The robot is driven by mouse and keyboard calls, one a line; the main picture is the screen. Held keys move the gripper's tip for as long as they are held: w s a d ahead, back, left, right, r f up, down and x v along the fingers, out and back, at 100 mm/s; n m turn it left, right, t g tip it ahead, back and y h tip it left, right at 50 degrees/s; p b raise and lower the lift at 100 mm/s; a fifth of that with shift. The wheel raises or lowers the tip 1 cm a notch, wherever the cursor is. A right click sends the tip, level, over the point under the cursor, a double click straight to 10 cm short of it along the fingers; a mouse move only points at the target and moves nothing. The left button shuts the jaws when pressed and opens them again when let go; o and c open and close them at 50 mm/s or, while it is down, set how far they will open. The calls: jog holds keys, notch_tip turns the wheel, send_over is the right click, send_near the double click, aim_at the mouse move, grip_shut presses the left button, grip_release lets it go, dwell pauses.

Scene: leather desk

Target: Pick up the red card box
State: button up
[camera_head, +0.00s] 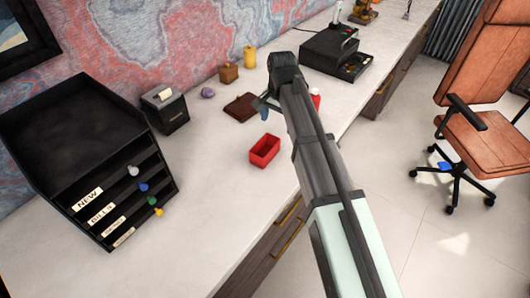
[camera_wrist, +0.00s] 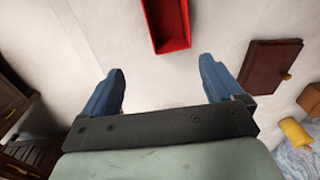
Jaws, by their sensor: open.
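The red card box (camera_head: 265,150) is a small open-topped box standing on the white desk, left of my arm in the head view. In the wrist view the red box (camera_wrist: 169,24) shows at the top centre, cut by the frame edge, ahead of the fingertips and a little to the right of the middle between them. My gripper (camera_wrist: 161,75) is open and empty, its two blue fingers spread apart and not touching the box. In the head view my gripper (camera_head: 264,106) is mostly hidden behind my own wrist.
A brown wallet-like item (camera_head: 241,107) lies beyond the box; it is right of the fingers in the wrist view (camera_wrist: 270,64). A black sorter (camera_head: 85,150) stands left. A yellow cylinder (camera_head: 250,57) and black tray (camera_head: 330,52) stand farther back.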

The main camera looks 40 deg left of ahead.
jog(key=s+a+r, duration=0.2)
jog(key=s+a, duration=0.1)
jog(key=s, duration=0.1)
send_near(265, 149)
jog(key=shift+s+d+f, duration=0.2)
jog(key=shift+s+f, duration=0.1)
jog(key=shift+s, duration=0.3)
jog(key=shift+s+d+f, duration=0.25)
jog(key=shift+s+f, duration=0.05)
jog(key=shift+s, duration=0.3)
jog(key=shift+w+d+f, duration=0.1)
jog(key=shift+d+f, duration=0.05)
jog(key=shift+f, duration=1.15)
jog(key=shift+d+f, duration=0.2)
jog(key=shift+f, duration=1.15)
jog(key=shift+c, duration=0.2)
jog(key=c, duration=1.2)
jog(key=shift+r, duration=0.15)
